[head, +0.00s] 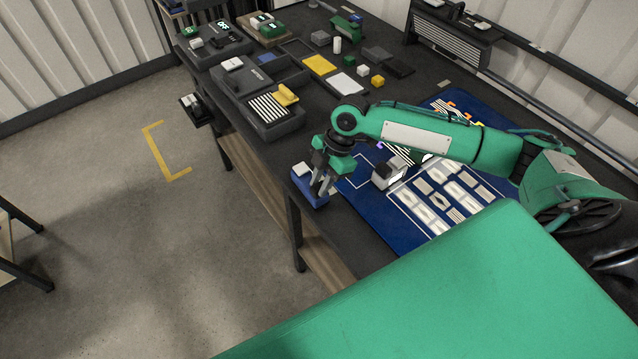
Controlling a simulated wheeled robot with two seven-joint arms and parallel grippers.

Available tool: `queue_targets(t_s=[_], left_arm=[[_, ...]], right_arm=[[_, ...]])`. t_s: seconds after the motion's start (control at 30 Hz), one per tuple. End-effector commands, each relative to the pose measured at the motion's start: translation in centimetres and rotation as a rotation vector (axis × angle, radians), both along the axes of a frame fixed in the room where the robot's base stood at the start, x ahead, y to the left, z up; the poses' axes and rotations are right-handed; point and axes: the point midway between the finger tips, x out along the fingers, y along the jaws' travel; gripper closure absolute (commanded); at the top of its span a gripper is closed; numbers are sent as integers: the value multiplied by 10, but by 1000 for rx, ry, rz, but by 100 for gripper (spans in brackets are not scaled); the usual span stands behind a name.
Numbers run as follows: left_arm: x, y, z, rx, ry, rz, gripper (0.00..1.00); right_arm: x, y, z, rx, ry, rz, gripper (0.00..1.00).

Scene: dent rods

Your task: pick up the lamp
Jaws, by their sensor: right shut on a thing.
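My right gripper (322,186) points down at the table's front edge, its fingers shut at a small blue block (311,197) with a white piece (302,169) on top. The exact grip between the fingers is small and partly hidden. A grey box-like thing with a bright white face (384,176), possibly the lamp, stands on the blue mat (367,206) right of the gripper, partly behind my right arm. It is apart from the fingers. I cannot tell for sure which thing is the lamp. My left gripper is out of view.
White and striped pieces (436,200) lie on the mat. Left of the gripper stands a dark tray with a striped pad (268,107) and a yellow piece (287,94). Bins and small blocks fill the back of the dark table (312,122). Open floor (115,230) lies left.

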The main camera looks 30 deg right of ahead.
Motion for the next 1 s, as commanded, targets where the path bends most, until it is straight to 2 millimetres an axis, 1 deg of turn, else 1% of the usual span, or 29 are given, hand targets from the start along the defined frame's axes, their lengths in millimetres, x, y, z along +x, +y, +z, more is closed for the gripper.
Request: queue_targets(t_s=[0.17,0.27,0.5,0.6,0.7,0.83,1.0], left_arm=[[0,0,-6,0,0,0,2],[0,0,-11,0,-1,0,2],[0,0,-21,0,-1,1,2],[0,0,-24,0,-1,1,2],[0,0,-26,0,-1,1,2],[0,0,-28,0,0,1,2],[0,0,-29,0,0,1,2]], right_arm=[[1,0,25,1,-5,2,100],[1,0,47,1,-7,2,100],[1,0,112,1,-7,2,100],[1,0,136,2,-8,2,100],[1,0,156,1,-6,2,100],[1,0,176,1,-5,1,100],[0,0,189,0,-2,1,100]])
